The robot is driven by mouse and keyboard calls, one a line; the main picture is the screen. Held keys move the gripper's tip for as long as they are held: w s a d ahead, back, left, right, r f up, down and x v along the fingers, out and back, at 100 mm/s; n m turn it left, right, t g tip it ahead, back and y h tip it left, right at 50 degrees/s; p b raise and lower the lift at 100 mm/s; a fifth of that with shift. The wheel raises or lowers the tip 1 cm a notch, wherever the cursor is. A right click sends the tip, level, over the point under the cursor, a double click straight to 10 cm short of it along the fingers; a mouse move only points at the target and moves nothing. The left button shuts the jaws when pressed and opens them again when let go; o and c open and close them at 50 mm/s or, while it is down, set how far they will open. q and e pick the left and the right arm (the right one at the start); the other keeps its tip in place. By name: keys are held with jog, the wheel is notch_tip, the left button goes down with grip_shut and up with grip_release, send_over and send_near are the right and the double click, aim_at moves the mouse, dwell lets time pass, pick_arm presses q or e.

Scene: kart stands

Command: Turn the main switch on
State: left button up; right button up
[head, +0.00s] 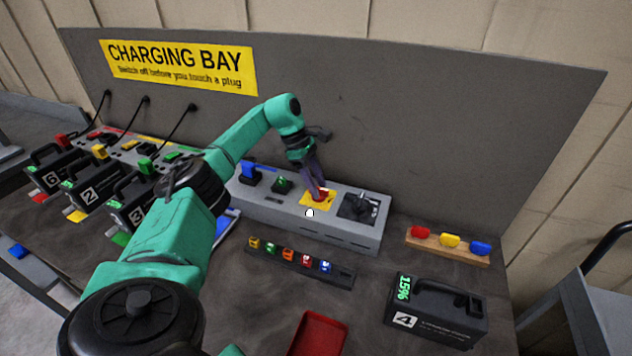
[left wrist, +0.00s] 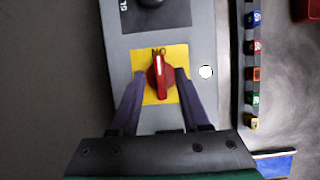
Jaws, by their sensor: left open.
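The main switch is a red knob (head: 321,194) on a yellow plate (head: 309,203) on the grey console. In the left wrist view the red knob (left wrist: 160,77) has a white line on the end toward the upside-down lettering "ON" on the yellow plate (left wrist: 150,53). My left gripper (head: 316,186) is over the switch with its fingers open, one on each side of the knob. In the left wrist view the left gripper (left wrist: 156,82) shows gaps between fingers and knob. A white round lamp (left wrist: 206,72) is beside the plate. My right gripper is not in view.
On the console (head: 345,235) are a blue switch (head: 252,172), a green one (head: 282,184) and a black dial (head: 360,205). A rack of coloured tags (head: 300,262), battery 4 (head: 435,315) and a red tray (head: 318,335) are in front. Batteries stand at left.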

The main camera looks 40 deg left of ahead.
pick_arm(q)
jog(key=shift+a+r, duration=0.2)
jog(key=shift+r, duration=0.25)
jog(key=w+v, duration=0.1)
jog(key=v, duration=0.5)
notch_tip(320, 180, up, 7)
send_over(308, 193)
jog(key=s+a, duration=0.1)
jog(key=a, duration=0.2)
jog(key=shift+s+d+r+p, duration=0.1)
jog(key=shift+s+d+p, duration=0.1)
jog(key=shift+p, duration=0.15)
